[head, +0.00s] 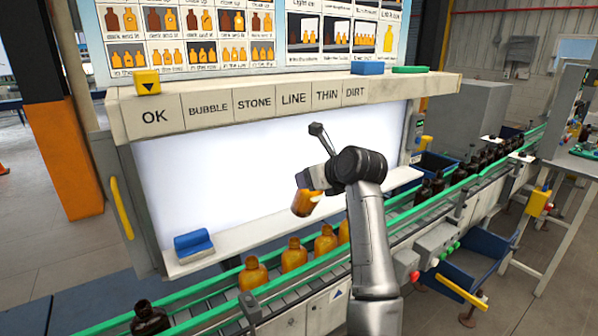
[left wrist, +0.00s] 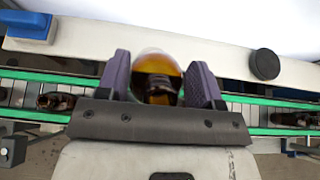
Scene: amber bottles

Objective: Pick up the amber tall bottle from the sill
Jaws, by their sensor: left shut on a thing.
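The amber tall bottle (head: 303,204) hangs tilted below my left gripper (head: 311,187), in front of the white lit panel and above the sill's front edge. In the left wrist view the rounded amber bottle (left wrist: 157,78) sits between the two purple finger pads of my left gripper (left wrist: 165,85), which is shut on it. The pale sill (head: 250,242) runs beneath the panel; part of it is hidden behind my arm. My right gripper is in neither view.
A blue block (head: 193,243) lies at the sill's left end. A black round puck (left wrist: 265,64) is on the sill. A green-railed conveyor (head: 215,288) with several amber and dark bottles runs in front. A blue bin (head: 470,265) stands at right.

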